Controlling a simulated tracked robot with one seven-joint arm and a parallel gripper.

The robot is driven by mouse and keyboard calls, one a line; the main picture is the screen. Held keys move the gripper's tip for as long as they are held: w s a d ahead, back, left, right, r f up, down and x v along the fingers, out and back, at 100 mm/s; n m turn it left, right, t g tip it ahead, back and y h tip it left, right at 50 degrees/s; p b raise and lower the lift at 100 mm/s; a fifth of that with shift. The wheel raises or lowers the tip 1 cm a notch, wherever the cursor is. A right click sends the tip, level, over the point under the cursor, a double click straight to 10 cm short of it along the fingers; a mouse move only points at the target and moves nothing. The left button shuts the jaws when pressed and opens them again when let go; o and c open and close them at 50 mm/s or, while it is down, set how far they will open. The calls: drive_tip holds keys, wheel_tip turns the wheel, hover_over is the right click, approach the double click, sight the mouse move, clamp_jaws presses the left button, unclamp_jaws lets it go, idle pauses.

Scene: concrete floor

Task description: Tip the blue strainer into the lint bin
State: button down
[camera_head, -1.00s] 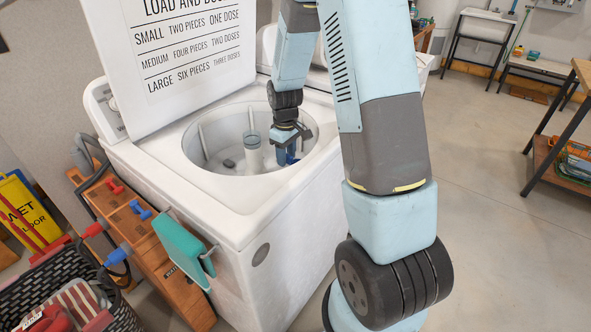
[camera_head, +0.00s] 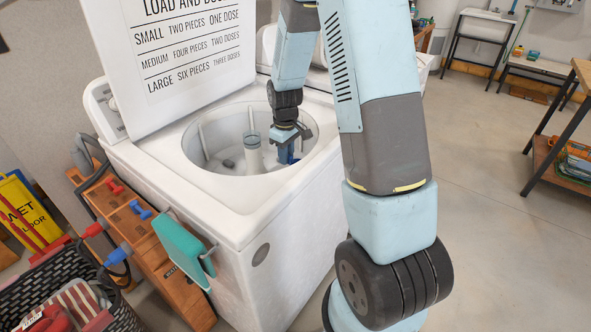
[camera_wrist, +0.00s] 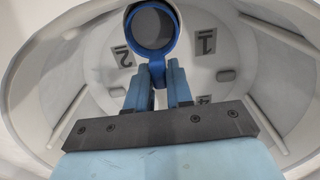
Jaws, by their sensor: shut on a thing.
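The blue strainer (camera_wrist: 152,53) shows in the wrist view as a blue ring with a dark round middle and a short handle. My gripper (camera_wrist: 159,72) is shut on that handle, its two blue fingers on either side.
The white washer (camera_head: 262,215) has its lid (camera_head: 195,60) raised at the back left. The drum rim surrounds my gripper. A wooden rack (camera_head: 140,225) with red and blue handles and a dark basket (camera_head: 85,290) stand at the left.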

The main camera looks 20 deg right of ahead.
drive_tip(key=shift+r, duration=1.55)
wheel_tip(320, 180, up, 12)
idle(1.5)
drive_tip(key=shift+s+f, duration=0.1)
